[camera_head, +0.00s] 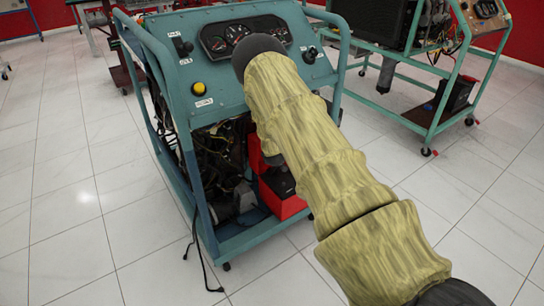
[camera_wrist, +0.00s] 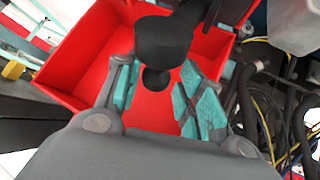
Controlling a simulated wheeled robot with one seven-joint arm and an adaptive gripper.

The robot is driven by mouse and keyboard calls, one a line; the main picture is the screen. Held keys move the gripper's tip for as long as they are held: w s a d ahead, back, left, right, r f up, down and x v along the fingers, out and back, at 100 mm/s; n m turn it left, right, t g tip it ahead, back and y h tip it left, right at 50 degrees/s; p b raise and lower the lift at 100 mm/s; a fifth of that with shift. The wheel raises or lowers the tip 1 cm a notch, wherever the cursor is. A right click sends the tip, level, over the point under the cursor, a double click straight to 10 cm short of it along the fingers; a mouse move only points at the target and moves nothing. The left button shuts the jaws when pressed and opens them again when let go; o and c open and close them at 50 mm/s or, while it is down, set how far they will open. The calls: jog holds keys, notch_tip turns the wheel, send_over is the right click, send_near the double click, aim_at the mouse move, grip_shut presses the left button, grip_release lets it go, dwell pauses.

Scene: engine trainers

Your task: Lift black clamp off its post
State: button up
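A black clamp (camera_wrist: 163,38) shows in the wrist view as a dark rounded piece, with a smaller dark round part (camera_wrist: 156,78) just below it in the picture. My gripper (camera_wrist: 162,63) has its two teal-padded fingers apart, one on each side of the clamp's near end. I see red between the pads, and no clear contact with the clamp. The post under the clamp is hidden. In the head view my arm hides the gripper and the clamp; a dark block (camera_head: 281,184) shows in the red box (camera_head: 292,209) low in the teal-framed trainer (camera_head: 225,75).
Red box walls (camera_wrist: 75,55) surround the gripper area closely. Hoses and yellow wires (camera_wrist: 270,115) lie to the right, with a pale cylindrical part (camera_wrist: 294,25) above. A second trainer (camera_head: 430,120) stands at the right. The tiled floor (camera_head: 75,215) at the left is clear except for a black cable.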

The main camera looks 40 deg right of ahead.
jog(key=shift+s+d, duration=0.15)
jog(key=shift+s, duration=0.05)
jog(key=v, duration=1.2)
jog(key=shift+f, duration=0.1)
dwell(0.4)
